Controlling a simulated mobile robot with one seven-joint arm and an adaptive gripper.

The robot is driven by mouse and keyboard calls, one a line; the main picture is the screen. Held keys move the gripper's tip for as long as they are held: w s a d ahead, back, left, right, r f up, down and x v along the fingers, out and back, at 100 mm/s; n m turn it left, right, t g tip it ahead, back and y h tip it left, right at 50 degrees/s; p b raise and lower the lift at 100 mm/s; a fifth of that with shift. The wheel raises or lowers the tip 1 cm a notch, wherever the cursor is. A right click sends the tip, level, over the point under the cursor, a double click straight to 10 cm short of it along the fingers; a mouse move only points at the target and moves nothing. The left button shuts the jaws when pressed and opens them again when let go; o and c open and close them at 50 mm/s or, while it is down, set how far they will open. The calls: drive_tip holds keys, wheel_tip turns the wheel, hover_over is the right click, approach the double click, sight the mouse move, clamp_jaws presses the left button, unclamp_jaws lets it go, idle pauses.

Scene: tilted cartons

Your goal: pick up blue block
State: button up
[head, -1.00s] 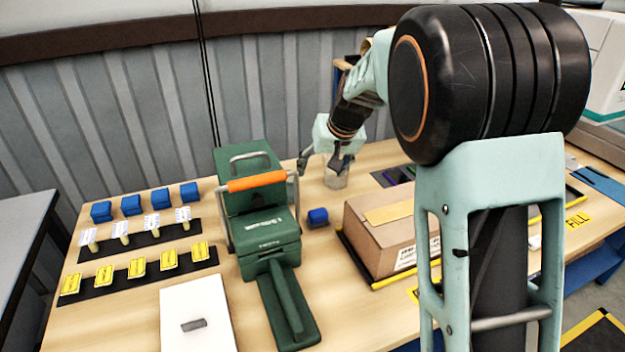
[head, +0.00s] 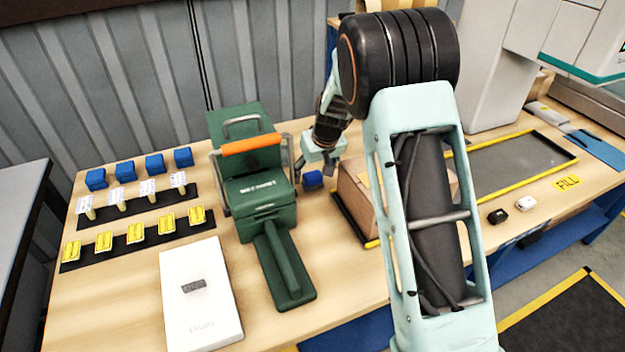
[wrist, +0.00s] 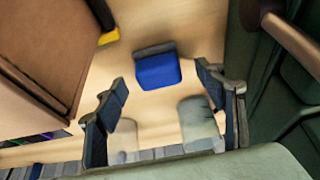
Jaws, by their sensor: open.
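A loose blue block (head: 313,180) lies on the wooden table, in the gap between the green press and the carton. In the wrist view the blue block (wrist: 158,72) shows its blue face and a dark grey side, near the upper middle. My gripper (head: 317,170) is just behind and above it in the head view. In the wrist view my gripper (wrist: 160,80) is open, with one finger to each side of the block and nothing held. The height between fingertips and block is hard to judge.
The green press (head: 262,190) with an orange handle stands close on the left, also in the wrist view (wrist: 272,85). An open-looking brown carton (head: 353,205) stands close on the right. Several other blue blocks (head: 125,171) stand in a row at the far left.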

drive_tip(key=shift+x, duration=1.1)
drive_tip(key=c, duration=1.3)
drive_tip(key=shift+r, duration=0.15)
drive_tip(key=shift+w+r, duration=0.1)
drive_tip(key=shift+r, duration=0.55)
drive_tip(key=s+d+r, duration=0.2)
drive_tip(key=s+r, duration=0.9)
drive_tip(key=s, duration=0.3)
drive_tip(key=shift+r+b, duration=0.25)
drive_tip(key=shift+b, duration=0.05)
